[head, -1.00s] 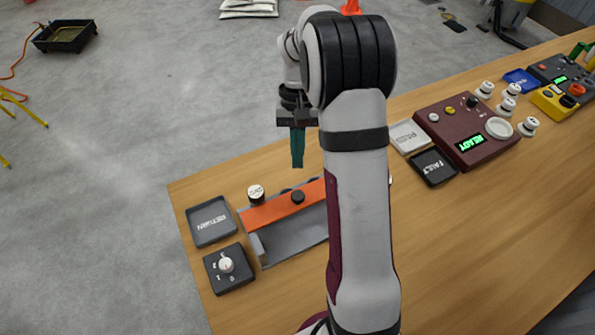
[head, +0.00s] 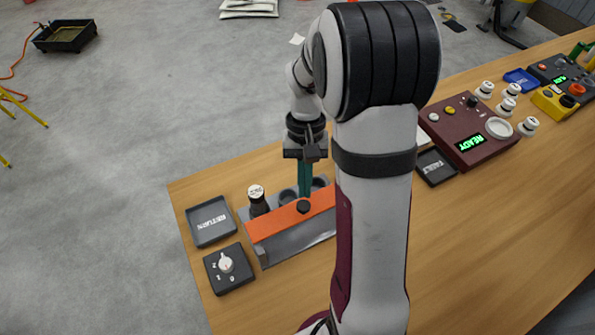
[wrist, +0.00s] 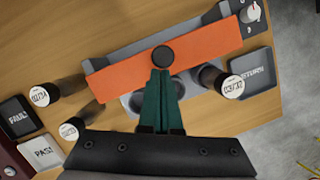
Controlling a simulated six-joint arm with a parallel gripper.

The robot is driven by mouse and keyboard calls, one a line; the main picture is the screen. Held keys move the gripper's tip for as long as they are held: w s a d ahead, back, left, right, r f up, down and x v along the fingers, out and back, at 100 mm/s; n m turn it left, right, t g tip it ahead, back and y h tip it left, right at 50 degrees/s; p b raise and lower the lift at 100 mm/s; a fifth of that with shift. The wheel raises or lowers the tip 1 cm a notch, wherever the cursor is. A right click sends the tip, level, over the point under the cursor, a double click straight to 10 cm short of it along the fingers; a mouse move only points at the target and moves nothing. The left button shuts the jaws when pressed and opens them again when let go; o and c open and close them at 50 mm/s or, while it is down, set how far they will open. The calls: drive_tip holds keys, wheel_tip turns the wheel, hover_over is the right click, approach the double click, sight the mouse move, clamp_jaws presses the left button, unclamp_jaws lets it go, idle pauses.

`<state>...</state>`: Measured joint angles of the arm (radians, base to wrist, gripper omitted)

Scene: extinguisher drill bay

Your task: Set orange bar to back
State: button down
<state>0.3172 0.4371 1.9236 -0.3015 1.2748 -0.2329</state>
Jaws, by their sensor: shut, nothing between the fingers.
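The orange bar (head: 275,220) with a round black knob (head: 303,207) lies across the grey rack (head: 290,244). Round cups (head: 288,196) show along the rack's far side, behind the bar. My gripper (head: 305,195) is shut and empty, pointing down at the far side of the knob. In the wrist view the green fingertips (wrist: 160,74) meet the edge of the knob (wrist: 163,59), over the orange bar (wrist: 200,52), and appear to touch it. My arm hides the bar's right end in the head view.
A dark cylinder with a white cap (head: 256,197) stands at the rack's left end. The RETURN tray (head: 233,234) and a dial box (head: 247,280) are left of the rack. The FAULT tray (head: 450,178) and maroon READY console (head: 440,128) are to the right.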

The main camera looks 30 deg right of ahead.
drive_tip(key=w+d+r, duration=0.3)
drive_tip(key=w+r, duration=0.3)
drive_tip(key=r, duration=0.4)
drive_tip(key=shift+w+d+r, duration=0.1)
idle(0.4)
